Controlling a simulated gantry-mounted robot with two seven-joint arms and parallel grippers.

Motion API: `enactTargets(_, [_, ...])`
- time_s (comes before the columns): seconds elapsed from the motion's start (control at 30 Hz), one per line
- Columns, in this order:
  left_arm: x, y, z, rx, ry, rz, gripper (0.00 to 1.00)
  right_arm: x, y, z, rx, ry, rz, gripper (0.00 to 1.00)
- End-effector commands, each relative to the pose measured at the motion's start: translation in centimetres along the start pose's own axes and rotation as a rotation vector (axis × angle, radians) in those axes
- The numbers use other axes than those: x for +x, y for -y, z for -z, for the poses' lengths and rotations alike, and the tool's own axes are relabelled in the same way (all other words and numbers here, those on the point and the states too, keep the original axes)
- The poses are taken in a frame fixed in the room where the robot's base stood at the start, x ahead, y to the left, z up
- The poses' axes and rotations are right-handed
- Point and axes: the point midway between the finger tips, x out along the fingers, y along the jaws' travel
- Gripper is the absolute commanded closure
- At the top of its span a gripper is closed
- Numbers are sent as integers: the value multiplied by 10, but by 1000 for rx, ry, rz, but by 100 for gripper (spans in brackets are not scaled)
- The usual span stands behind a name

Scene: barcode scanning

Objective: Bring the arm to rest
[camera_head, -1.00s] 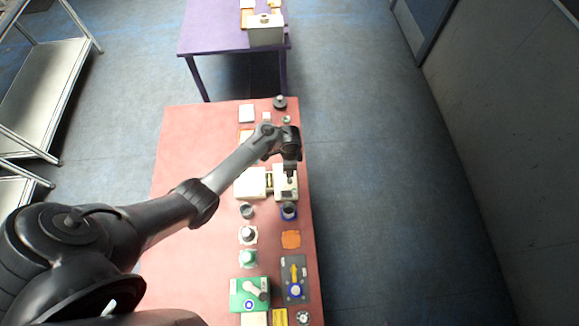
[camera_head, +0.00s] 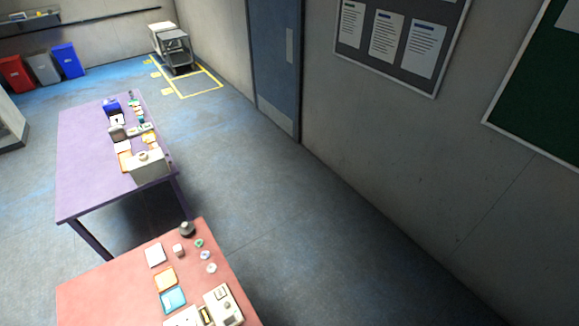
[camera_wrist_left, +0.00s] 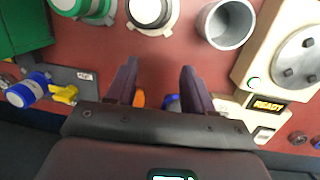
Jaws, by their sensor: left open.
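In the left wrist view my left gripper (camera_wrist_left: 160,85) is open. An orange patch (camera_wrist_left: 140,98) and a blue part show behind the fingers. My left arm is out of the head view. My right gripper is in neither view.
A green box (camera_wrist_left: 22,28), a blue-and-white cylinder (camera_wrist_left: 30,91) and a yellow part (camera_wrist_left: 65,93) are left of the gripper. The head view shows the red table (camera_head: 100,292), a purple table (camera_head: 85,170), and clear blue floor beside the wall.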

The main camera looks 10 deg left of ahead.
Motion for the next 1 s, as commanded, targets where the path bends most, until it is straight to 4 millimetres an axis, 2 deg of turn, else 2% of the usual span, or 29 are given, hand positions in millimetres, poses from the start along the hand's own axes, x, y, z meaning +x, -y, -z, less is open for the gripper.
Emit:
enactTargets(0.03, [-9, -20, -6, -19, -12, 17, 48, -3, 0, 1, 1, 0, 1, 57])
enactTargets(0.1, [-27, -40, -10, -58, -37, 47, 48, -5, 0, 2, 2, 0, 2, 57])
enactTargets(0.17, [-47, -54, -12, -100, -66, 72, 48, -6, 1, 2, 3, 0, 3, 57])
enactTargets(0.3, [-108, -77, -12, -216, -154, 123, 48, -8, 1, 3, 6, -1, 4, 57])
enactTargets(0.5, [-205, -86, -9, -391, -312, 173, 48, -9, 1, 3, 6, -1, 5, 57])
enactTargets(0.63, [-257, -81, -5, -479, -408, 194, 48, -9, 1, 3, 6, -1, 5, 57])
enactTargets(0.7, [-275, -80, -6, -515, -439, 197, 48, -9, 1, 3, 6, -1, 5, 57])
enactTargets(0.8, [-290, -78, -9, -560, -462, 195, 48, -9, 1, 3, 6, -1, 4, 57])
enactTargets(1.0, [-288, -79, -13, -590, -445, 183, 48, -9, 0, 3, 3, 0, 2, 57])
